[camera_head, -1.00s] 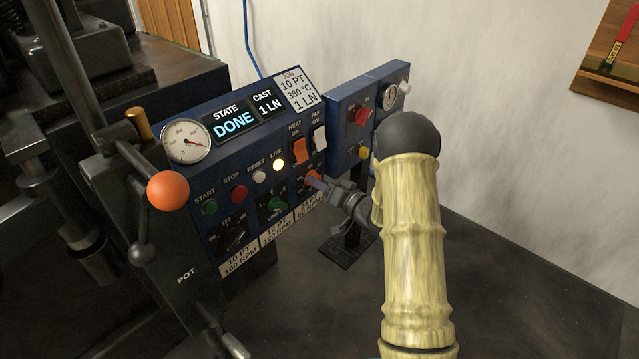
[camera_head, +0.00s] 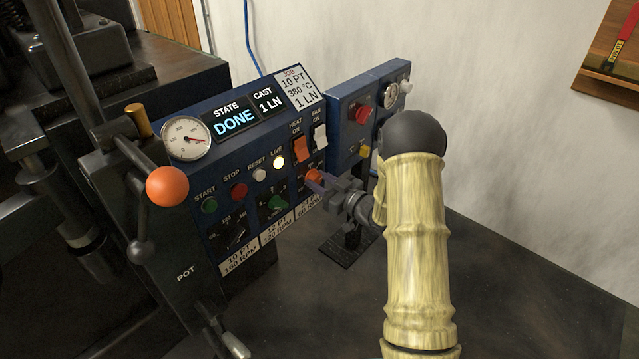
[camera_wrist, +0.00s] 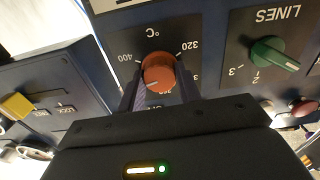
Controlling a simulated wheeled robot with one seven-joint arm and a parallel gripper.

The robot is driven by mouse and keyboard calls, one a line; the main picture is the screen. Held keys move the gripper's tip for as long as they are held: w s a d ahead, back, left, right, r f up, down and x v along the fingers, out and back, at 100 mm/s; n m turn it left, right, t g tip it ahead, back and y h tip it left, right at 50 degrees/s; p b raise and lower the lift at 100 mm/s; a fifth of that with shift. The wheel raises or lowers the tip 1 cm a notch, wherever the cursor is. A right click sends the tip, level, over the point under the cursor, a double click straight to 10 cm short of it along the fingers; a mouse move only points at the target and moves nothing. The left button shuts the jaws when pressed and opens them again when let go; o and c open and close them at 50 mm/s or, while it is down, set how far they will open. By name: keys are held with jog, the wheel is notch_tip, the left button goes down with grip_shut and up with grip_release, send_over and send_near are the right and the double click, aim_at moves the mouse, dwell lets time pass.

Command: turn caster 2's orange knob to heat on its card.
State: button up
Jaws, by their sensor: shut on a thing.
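The orange knob (camera_head: 314,176) sits low on the right of the blue control panel (camera_head: 262,155). In the wrist view, the orange knob (camera_wrist: 158,70) is between the two fingers of my gripper (camera_wrist: 158,88), which is shut on it. A small white mark shows on the knob's near side. Its dial reads 400 at left and 320 at right under °C; the near numbers are partly hidden by my gripper. The card (camera_head: 296,88) reads 10 PT, 380 °C, 1 LN. In the head view, my gripper (camera_head: 322,184) reaches the knob from the right.
A green LINES knob (camera_wrist: 270,54) is beside the orange one; it also shows in the head view (camera_head: 276,203). Heat (camera_head: 301,148) and fan (camera_head: 320,136) switches are just above. A second blue box with a red knob (camera_head: 362,113) stands to the right. The display reads DONE.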

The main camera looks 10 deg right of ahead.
jog(key=shift+s+d+f+n+b, duration=0.1)
jog(key=shift+n+b, duration=0.1)
jog(key=shift+n, duration=0.6)
jog(key=shift+f+n+b, duration=0.1)
jog(key=shift+n+b, duration=0.1)
jog(key=shift+n, duration=0.6)
jog(key=o, duration=1)
jog(key=shift+r, duration=0.1)
jog(key=p+v, duration=0.4)
jog(key=v, duration=1.3)
jog(key=shift+s+p, duration=0.2)
jog(key=shift+p, duration=0.1)
